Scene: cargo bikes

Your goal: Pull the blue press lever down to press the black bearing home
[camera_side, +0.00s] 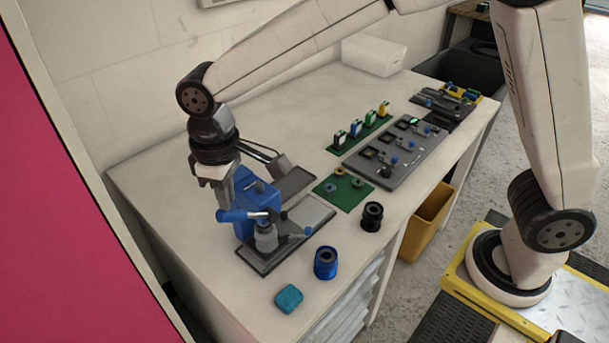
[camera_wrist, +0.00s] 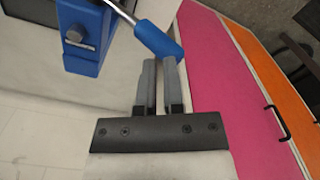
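The blue press (camera_side: 257,195) stands on a dark base plate at the near left of the bench. It also shows in the wrist view (camera_wrist: 82,38). Its lever has a blue grip (camera_side: 236,215) on a metal rod and sticks out to the left, nearly level. In the wrist view the blue lever grip (camera_wrist: 157,39) lies just beyond my gripper (camera_wrist: 159,62), close to the fingertips. The two fingers are a small gap apart, with nothing seen held between them. Contact with the grip is unclear. A grey cylinder (camera_side: 265,237) stands under the press; I cannot make out a black bearing there.
A black ringed part (camera_side: 372,216), a blue ringed part (camera_side: 325,263) and a teal block (camera_side: 289,299) stand near the front edge. A green mat (camera_side: 345,199) and a grey fixture board (camera_side: 398,160) lie farther right. A pink panel (camera_wrist: 215,75) is beside the bench.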

